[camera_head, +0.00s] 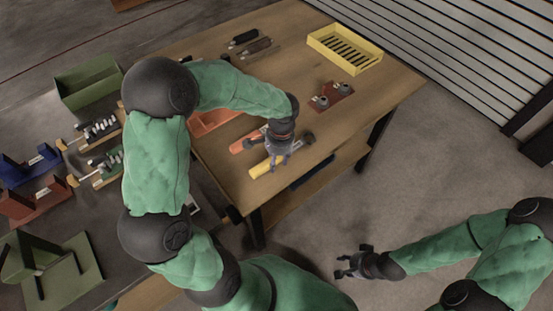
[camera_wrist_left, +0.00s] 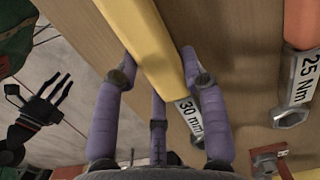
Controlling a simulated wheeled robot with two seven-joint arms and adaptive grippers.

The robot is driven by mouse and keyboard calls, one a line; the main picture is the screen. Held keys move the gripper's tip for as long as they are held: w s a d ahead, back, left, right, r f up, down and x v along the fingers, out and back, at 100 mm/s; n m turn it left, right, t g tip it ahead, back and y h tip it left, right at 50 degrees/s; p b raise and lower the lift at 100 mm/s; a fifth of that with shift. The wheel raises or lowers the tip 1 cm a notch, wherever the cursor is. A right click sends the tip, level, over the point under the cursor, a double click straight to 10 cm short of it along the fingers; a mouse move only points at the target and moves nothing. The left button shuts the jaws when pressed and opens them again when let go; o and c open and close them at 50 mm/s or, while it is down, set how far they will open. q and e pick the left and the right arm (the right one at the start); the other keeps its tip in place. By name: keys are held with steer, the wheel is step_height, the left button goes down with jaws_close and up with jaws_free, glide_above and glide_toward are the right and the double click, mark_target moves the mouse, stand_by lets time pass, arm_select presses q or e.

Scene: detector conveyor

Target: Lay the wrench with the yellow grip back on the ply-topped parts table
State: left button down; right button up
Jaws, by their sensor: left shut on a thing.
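The wrench with the yellow grip (camera_head: 262,168) is over the near edge of the ply-topped parts table (camera_head: 222,167). My left gripper (camera_head: 279,160) is shut on it. In the left wrist view the yellow grip (camera_wrist_left: 148,38) runs between my fingers (camera_wrist_left: 156,75), and its metal end reads "30 mm". I cannot tell whether the wrench touches the ply top. My right gripper (camera_head: 352,264) is open and empty, over the floor in front of the table.
An orange-gripped wrench (camera_wrist_left: 300,28) marked "25 Nm" lies on the ply beside the yellow one. A red block with grey knobs (camera_head: 332,95), a yellow slotted tray (camera_head: 344,49) and dark-handled tools (camera_head: 258,46) are further back. A dark bench with fixtures and a green bin (camera_head: 88,83) stands left.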

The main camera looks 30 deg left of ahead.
arm_select(q)
steer(key=shift+s+f, duration=0.1)
steer(key=shift+f, duration=0.15)
steer(key=c, duration=1)
jaws_free()
steer(key=o, duration=0.3)
steer(key=shift+f, duration=0.15)
step_height(320, 180, up, 14)
steer(key=w+p, duration=0.1)
steer(key=p, duration=0.4)
steer(key=shift+w+d+f, duration=0.15)
steer(key=shift+d+f, duration=0.1)
steer(key=shift+d, duration=0.05)
